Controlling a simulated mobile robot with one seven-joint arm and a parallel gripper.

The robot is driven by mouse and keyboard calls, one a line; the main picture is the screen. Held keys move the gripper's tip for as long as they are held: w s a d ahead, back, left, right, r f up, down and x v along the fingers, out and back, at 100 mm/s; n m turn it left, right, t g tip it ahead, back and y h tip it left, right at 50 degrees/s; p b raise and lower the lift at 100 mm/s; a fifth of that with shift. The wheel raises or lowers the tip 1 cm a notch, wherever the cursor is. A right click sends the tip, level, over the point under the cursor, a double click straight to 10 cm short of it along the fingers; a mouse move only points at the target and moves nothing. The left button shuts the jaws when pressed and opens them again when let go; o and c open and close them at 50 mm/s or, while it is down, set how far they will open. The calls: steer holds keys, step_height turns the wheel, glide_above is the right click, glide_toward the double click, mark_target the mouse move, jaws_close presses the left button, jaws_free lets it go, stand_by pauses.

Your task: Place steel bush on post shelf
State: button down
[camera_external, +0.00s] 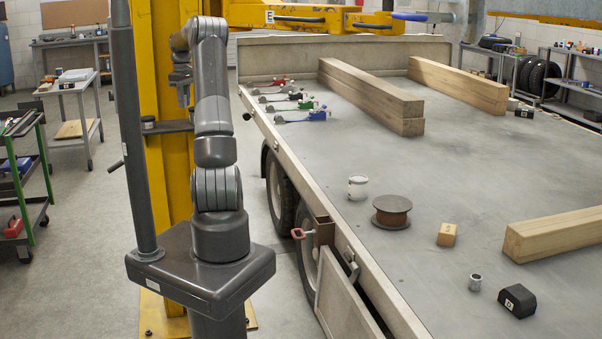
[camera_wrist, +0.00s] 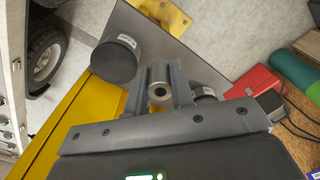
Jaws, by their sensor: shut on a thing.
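In the wrist view, my gripper (camera_wrist: 158,76) is shut on a small hollow steel bush (camera_wrist: 158,84), held between its two fingers with its open end facing the camera. In the external view, my gripper (camera_external: 183,92) is small and partly hidden beside the yellow post, above the dark post shelf (camera_external: 172,127). A grey flat surface in the wrist view (camera_wrist: 190,52), apparently the shelf, lies beyond the fingers. I cannot tell whether the bush touches it.
A dark jar (camera_external: 148,122) stands on the shelf's left end. The yellow post (camera_external: 168,170) rises beside my arm. A grey upright pole (camera_external: 133,130) stands left.

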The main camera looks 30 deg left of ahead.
glide_above(173, 127)
steer(key=f, duration=0.3)
steer(key=shift+w+a+f, duration=0.15)
steer(key=shift+a+f, duration=0.1)
steer(key=shift+f, duration=1.9)
steer(key=shift+f, duration=0.15)
steer(key=c, duration=1.3)
jaws_free()
steer(key=shift+o, duration=0.2)
step_height(173, 127, up, 12)
steer(key=shift+r, duration=0.2)
